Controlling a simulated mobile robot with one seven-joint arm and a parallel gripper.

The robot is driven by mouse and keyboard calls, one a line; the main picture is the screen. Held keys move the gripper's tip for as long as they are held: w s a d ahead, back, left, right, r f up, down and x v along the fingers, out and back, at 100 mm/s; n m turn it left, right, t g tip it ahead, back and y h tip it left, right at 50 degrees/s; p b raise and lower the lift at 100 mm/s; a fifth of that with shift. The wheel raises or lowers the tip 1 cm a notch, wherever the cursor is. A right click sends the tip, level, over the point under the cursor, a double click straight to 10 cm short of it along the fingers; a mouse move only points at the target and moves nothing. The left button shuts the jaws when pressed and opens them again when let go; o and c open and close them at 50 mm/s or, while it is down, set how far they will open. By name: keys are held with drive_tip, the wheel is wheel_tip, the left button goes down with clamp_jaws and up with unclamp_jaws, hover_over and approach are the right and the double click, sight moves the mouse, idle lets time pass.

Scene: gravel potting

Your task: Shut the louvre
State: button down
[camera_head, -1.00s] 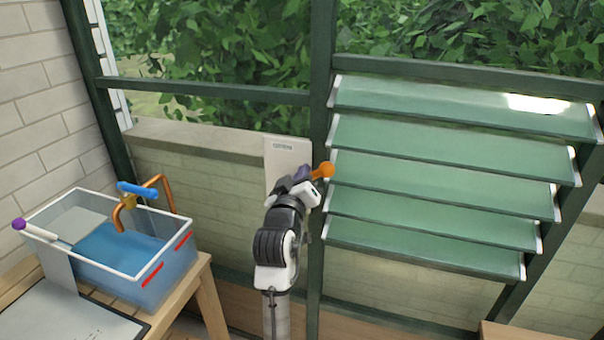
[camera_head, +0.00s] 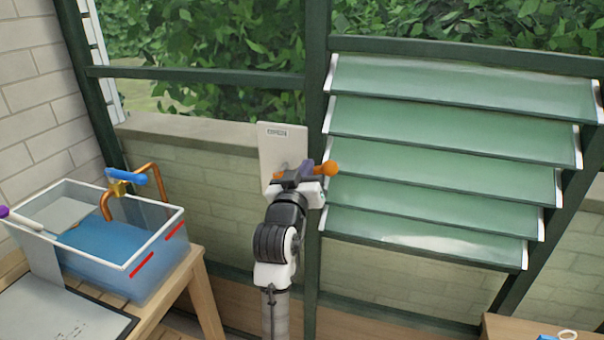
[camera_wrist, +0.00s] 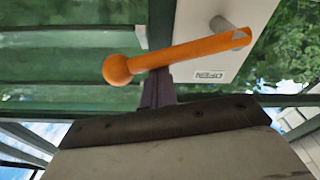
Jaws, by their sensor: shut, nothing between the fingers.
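The louvre has several green glass slats (camera_head: 440,155) in a dark green frame. They stand tilted, with their ends stepped along the right post. Its orange lever (camera_head: 328,168) has a round knob and sits on a pale plate (camera_head: 276,150) left of the slats. In the wrist view the lever (camera_wrist: 185,52) runs from its pivot at upper right to the knob at left, and the plate label reads OPEN. My gripper (camera_head: 305,174) is shut and empty at the lever. Its purple fingertips (camera_wrist: 157,88) are against or just behind the bar near the knob; contact cannot be told.
A clear tub of blue water (camera_head: 105,245) with a copper tap and blue handle (camera_head: 126,178) stands on a wooden bench at left. A dark-edged board (camera_head: 70,310) lies in front. Another wooden surface (camera_head: 540,328) shows at lower right.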

wheel_tip(320, 180, down, 8)
drive_tip(key=m+h+b, duration=0.1)
drive_tip(key=m+b, duration=0.9)
drive_tip(key=b, duration=0.2)
drive_tip(key=shift+d+m+g+h, duration=0.25)
drive_tip(key=shift+m+g+h, duration=0.05)
drive_tip(key=shift+g+h, duration=0.1)
drive_tip(key=shift+r, duration=0.1)
wheel_tip(320, 180, up, 4)
drive_tip(key=d+p, duration=0.2)
drive_tip(key=p, duration=0.1)
drive_tip(key=b+v, duration=0.1)
drive_tip(key=v, duration=0.9)
drive_tip(key=shift+f+b, duration=0.4)
drive_tip(key=shift+d, duration=0.1)
